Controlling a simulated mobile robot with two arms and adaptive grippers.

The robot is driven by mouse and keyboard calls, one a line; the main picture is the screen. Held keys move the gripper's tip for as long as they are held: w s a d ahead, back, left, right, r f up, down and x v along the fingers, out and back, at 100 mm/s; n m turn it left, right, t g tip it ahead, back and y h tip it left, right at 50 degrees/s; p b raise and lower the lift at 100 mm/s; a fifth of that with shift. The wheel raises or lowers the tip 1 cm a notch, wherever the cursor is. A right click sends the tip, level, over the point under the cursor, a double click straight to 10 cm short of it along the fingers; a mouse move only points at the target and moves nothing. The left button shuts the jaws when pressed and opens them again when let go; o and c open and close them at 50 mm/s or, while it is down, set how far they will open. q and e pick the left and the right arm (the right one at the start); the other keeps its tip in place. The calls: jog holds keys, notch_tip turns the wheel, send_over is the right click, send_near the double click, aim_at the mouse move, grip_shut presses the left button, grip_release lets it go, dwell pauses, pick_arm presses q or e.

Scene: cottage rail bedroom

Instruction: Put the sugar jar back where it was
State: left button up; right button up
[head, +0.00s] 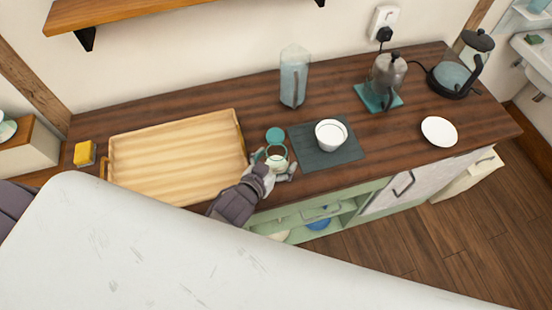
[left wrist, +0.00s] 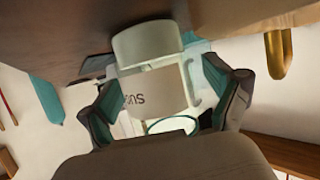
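The sugar jar (head: 277,156) has a teal rim. It is at the front of the dark wooden counter, between the wooden tray and the dark mat. A round teal lid (head: 275,135) shows just behind it; I cannot tell whether it is attached. My left gripper (head: 275,170) has its fingers on either side of the jar. Whether the jar's base touches the counter is hidden. My right gripper is out of view.
The wooden tray (head: 175,160) is empty, with a yellow block (head: 84,153) to its left. A white cup (head: 331,134) stands on the dark mat (head: 312,155).

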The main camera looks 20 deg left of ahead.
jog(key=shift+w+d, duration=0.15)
pick_arm(q)
jog(key=shift+r, duration=0.2)
jog(key=shift+s, duration=0.3)
jog(key=b+v, duration=0.1)
jog(key=v, duration=1)
jog(key=shift+s+r+b, duration=0.15)
jog(key=shift+b, duration=0.25)
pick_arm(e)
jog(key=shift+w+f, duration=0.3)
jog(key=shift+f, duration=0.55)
